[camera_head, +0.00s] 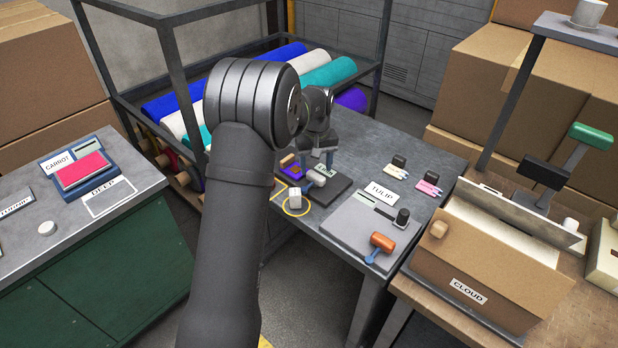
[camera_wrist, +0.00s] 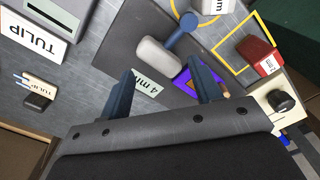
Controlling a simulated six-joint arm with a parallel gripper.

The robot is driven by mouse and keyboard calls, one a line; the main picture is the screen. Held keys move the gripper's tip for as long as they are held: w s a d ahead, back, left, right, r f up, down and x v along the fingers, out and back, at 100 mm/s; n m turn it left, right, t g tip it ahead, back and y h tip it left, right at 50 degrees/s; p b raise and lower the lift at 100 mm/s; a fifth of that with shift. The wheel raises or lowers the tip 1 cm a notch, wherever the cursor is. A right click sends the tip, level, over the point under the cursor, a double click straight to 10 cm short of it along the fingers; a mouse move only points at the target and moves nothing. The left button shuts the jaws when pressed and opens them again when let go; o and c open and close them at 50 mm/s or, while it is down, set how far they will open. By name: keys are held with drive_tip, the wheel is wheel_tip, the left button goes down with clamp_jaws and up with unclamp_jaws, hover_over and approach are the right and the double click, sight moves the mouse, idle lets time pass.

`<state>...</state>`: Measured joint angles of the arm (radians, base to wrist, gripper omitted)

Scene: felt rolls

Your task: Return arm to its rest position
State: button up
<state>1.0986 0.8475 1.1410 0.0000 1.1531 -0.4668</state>
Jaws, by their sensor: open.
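My gripper (camera_head: 325,160) is over the far part of the grey workbench (camera_head: 435,147), partly behind my own arm in the head view. In the wrist view its two blue-grey fingers (camera_wrist: 162,82) are apart, with no object visible held between them. Beyond them lies a dark mat (camera_wrist: 205,40) bearing a mallet with a pale head (camera_wrist: 158,53) and blue handle. A "4 mm" label (camera_wrist: 145,86) shows between the fingers, and a purple piece (camera_wrist: 182,80) lies partly hidden by one finger. My arm is bent and reaches forward.
A TULIP sign (camera_head: 382,194) and a grey board (camera_head: 352,224) with an orange-headed hammer (camera_head: 383,242) are on the bench. A white block (camera_head: 294,198) stands in a yellow ring. Felt rolls (camera_head: 328,72) lie in a rack behind. A CLOUD box (camera_head: 480,270) stands at right.

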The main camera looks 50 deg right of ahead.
sight(316, 174)
drive_tip(key=shift+f, duration=0.1)
idle(0.3)
wheel_tip(316, 174, down, 5)
drive_tip(key=shift+r, duration=0.1)
drive_tip(key=shift+m, duration=1.5)
